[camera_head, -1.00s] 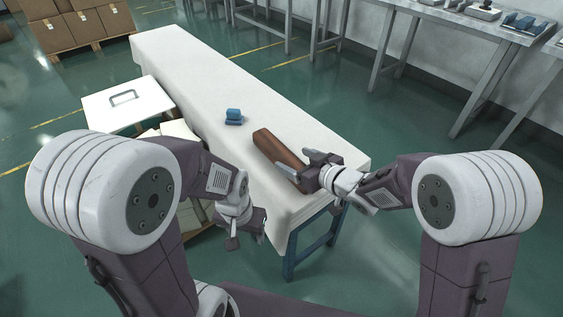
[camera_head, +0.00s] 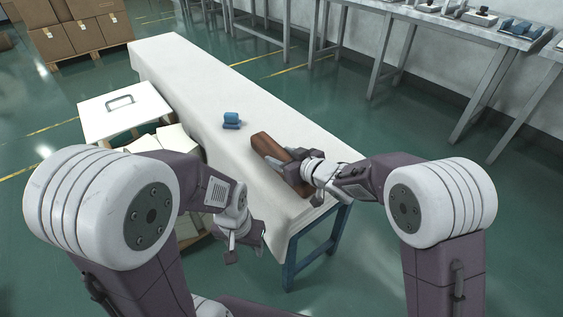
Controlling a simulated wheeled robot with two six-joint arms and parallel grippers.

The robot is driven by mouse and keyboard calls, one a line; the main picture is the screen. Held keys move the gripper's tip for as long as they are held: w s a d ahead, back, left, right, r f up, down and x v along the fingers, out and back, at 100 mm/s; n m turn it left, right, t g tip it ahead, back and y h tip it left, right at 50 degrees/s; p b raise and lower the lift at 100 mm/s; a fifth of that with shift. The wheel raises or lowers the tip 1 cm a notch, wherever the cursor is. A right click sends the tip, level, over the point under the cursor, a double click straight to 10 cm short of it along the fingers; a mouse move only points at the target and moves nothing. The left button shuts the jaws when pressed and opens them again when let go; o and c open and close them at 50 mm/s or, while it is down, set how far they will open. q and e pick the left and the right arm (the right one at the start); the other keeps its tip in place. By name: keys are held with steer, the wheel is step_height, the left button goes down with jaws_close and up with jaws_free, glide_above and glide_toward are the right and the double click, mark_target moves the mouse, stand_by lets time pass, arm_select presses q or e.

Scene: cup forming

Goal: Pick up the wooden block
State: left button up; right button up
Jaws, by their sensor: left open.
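The wooden block (camera_head: 265,145), a long brown bar, lies on the white-covered table near its right front end. My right gripper (camera_head: 290,165) is at the block's near end, one finger on each side of it. The gripper and wrist hide part of that end, and I cannot tell whether the fingers press on it. My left gripper (camera_head: 246,250) is open and empty, low beside the table's near left side, well away from the block.
The long white table (camera_head: 190,80) has a small blue object (camera_head: 231,120) left of the block. A white lidded box (camera_head: 122,110) and an open box of pale items (camera_head: 172,140) stand along its left side. The table's far part is clear.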

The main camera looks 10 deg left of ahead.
mark_target(279, 156)
jaws_close()
steer(key=shift+r, duration=0.1)
steer(key=shift+r, duration=0.15)
steer(key=r+p, duration=0.2)
steer(key=r, duration=0.1)
steer(key=r+p, duration=0.1)
steer(key=shift+s+a+r+p, duration=0.2)
steer(key=shift+a+r+p, duration=0.1)
steer(key=shift+r+p, duration=0.05)
steer(key=s+a+r+p, duration=0.1)
steer(key=s+a+r, duration=0.5)
steer(key=s+a, duration=0.1)
steer(key=shift+a+p, duration=0.35)
steer(key=shift+a, duration=0.4)
